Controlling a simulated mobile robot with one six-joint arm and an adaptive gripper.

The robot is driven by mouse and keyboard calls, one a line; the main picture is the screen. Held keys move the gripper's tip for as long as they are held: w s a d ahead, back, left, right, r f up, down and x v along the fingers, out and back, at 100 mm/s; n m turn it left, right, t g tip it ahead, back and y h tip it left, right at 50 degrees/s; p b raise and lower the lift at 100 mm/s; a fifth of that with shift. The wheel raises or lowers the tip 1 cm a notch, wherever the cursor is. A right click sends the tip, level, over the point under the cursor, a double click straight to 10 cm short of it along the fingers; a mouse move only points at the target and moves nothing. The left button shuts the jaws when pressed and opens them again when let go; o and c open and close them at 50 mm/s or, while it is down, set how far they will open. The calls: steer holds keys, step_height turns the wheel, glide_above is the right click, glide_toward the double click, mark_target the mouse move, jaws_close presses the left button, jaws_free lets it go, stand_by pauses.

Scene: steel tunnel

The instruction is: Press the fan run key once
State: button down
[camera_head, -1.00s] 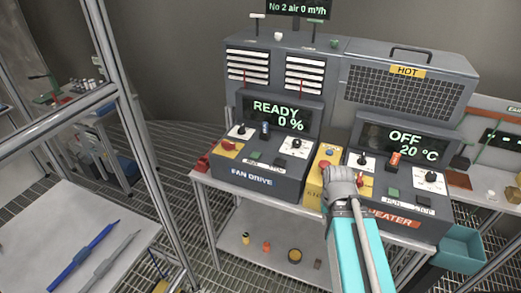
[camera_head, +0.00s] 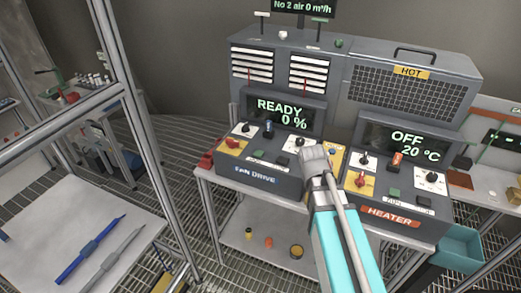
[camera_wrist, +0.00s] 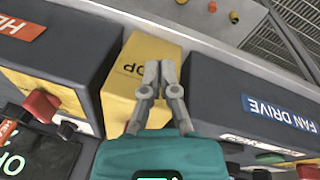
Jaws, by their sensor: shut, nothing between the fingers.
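The fan drive box (camera_head: 262,183) stands on the left of the bench and its display (camera_head: 280,113) reads READY 0 %. A small green key (camera_head: 258,154) sits low on its panel; its lettering is too small to read. A dark key (camera_head: 283,161) is right of it. My gripper (camera_head: 314,158) is shut and empty, at the right end of the fan drive panel, apart from the green key. In the wrist view the closed fingers (camera_wrist: 160,70) are over the yellow box, left of the fan drive label (camera_wrist: 280,112).
The yellow box (camera_wrist: 140,55) stands between the fan drive and the heater box (camera_head: 390,216), whose display reads OFF 20 °C. The fan panel carries knobs and a red switch (camera_head: 232,143). A grey frame post (camera_head: 140,140) stands at the left.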

mark_target(262, 151)
steer(key=w+a+r+t+p, duration=0.1)
steer(key=w+a+r, duration=0.1)
steer(key=w, duration=0.1)
steer(key=w+a+r+t+h+p, duration=0.1)
steer(key=w+a+r, duration=0.1)
steer(key=w+a, duration=0.1)
steer(key=w+a+r+h+p, duration=0.1)
steer(key=w+a+r, duration=0.1)
steer(key=w, duration=0.3)
steer(key=shift+a+r+t+p, duration=0.3)
steer(key=shift+a+t+p, duration=0.1)
steer(key=shift+a, duration=0.35)
steer(key=w+a+r+t+p, duration=0.1)
steer(key=w+a+r, duration=0.2)
steer(key=a, duration=0.3)
steer(key=w+a+r+n+t+h+p, duration=0.1)
steer(key=w+a+r+t+p, duration=0.1)
steer(key=w+a+r, duration=0.1)
steer(key=w+a, duration=0.1)
steer(key=a, duration=0.1)
steer(key=shift+w+a+r+h, duration=0.2)
steer(key=shift+a+r+h, duration=0.1)
steer(key=shift+a, duration=0.1)
steer(key=shift+f, duration=0.2)
step_height(262, 151, down, 8)
steer(key=b, duration=0.8)
steer(key=shift+f, duration=0.2)
steer(key=shift+b, duration=0.3)
